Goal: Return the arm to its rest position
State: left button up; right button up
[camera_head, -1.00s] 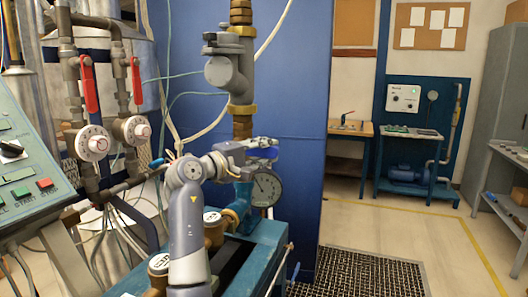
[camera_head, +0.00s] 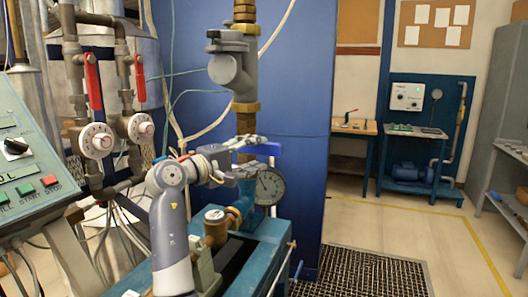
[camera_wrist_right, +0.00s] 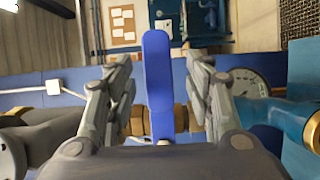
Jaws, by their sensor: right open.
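My right gripper (camera_head: 262,143) reaches in at the middle of the head view, in front of the brass pipe (camera_head: 245,124) and above the round gauge (camera_head: 270,187). It is open. A blue lever handle (camera_head: 272,149) shows beside its fingers there. In the right wrist view, the blue handle (camera_wrist_right: 157,85) stands upright between the two spread fingers of the gripper (camera_wrist_right: 160,70), with a gap on each side. Brass pipework (camera_wrist_right: 180,118) shows behind it, and the gauge (camera_wrist_right: 243,84) is to the right. My left gripper is not in view.
The teal bench (camera_head: 262,247) with brass-capped meters (camera_head: 215,218) lies below my right arm. Red-handled valves (camera_head: 93,82) and a control panel (camera_head: 22,165) stand to the left. A floor grate (camera_head: 365,275) and open floor lie to the right.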

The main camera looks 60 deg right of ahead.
jog(key=shift+v, duration=1.1)
